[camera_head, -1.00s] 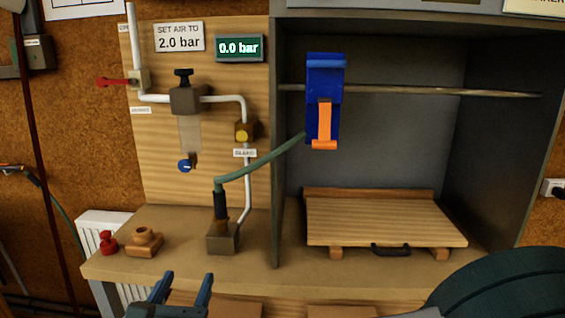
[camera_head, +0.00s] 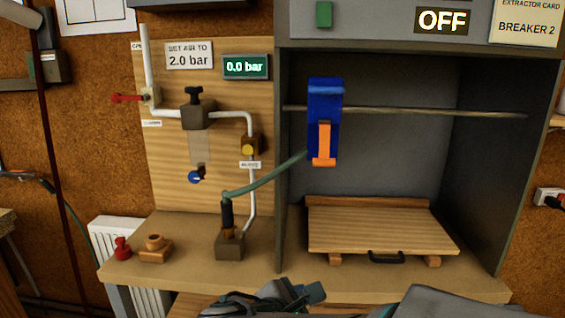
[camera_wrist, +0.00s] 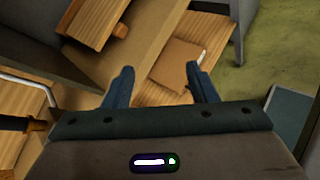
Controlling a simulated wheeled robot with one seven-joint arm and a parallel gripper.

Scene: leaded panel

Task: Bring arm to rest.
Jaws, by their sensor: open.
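My gripper shows in the wrist view (camera_wrist: 158,85) with its two dark blue fingers apart and nothing between them. Below and beyond the fingers are the bench's wooden parts and the floor. In the head view my folded arm (camera_head: 265,300) shows at the bottom edge, in front of the bench (camera_head: 190,272). The fingers cannot be made out clearly there. The arm appears apart from the things on the bench.
A grey booth (camera_head: 281,200) holds a slatted wooden board (camera_head: 380,232) and a hanging blue and orange tool (camera_head: 324,100). A pipe panel (camera_head: 215,75) reads 0.0 bar. A red knob (camera_head: 122,248) and wooden block (camera_head: 156,250) sit at left. A sign (camera_head: 442,20) reads OFF.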

